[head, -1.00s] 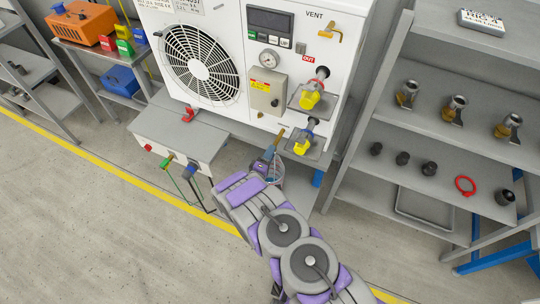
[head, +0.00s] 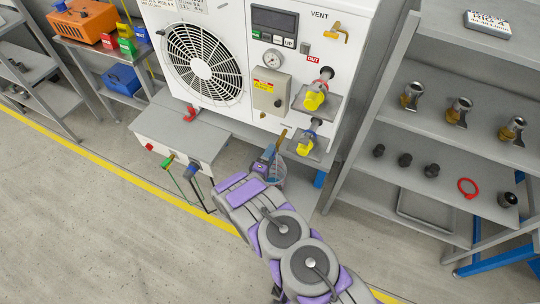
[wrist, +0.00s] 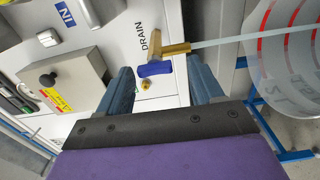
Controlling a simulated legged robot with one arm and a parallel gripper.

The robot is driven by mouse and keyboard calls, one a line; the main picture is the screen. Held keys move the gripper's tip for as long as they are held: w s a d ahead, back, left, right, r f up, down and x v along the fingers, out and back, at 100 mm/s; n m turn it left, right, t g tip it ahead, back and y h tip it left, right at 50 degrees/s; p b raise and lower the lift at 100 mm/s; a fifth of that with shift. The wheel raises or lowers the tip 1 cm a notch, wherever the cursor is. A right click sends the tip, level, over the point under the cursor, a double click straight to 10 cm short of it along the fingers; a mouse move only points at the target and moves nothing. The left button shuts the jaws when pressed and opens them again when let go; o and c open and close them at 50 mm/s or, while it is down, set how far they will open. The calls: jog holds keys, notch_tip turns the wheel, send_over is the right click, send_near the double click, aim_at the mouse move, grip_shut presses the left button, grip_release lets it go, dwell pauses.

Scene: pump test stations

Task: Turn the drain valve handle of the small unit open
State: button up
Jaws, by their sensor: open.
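The drain valve has a brass body (wrist: 173,50) beside the DRAIN label on the white unit, and a short blue handle (wrist: 154,70). In the head view, the valve's brass part (head: 281,137) shows at the unit's lower front, and I cannot make out the handle. My gripper (wrist: 160,82) is open and empty in the wrist view, one finger on each side of the blue handle. I cannot tell whether either finger touches it. In the head view, my gripper (head: 268,156) is small and partly hidden just below the valve.
A clear container (wrist: 285,55) with red markings is close at the right in the wrist view. Yellow-handled valves (head: 314,98) stick out to the right of the drain. A grey box (head: 180,135) is at the left, and a shelf (head: 390,150) at the right.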

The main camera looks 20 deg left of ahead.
jog(key=shift+d+r, duration=0.1)
jog(key=shift+d, duration=0.1)
jog(key=s+a+p, duration=0.1)
jog(key=s+p, duration=0.3)
jog(key=s, duration=1.3)
jog(key=shift+s+a, duration=0.15)
jog(key=shift+a, duration=0.15)
jog(key=shift+s, duration=0.1)
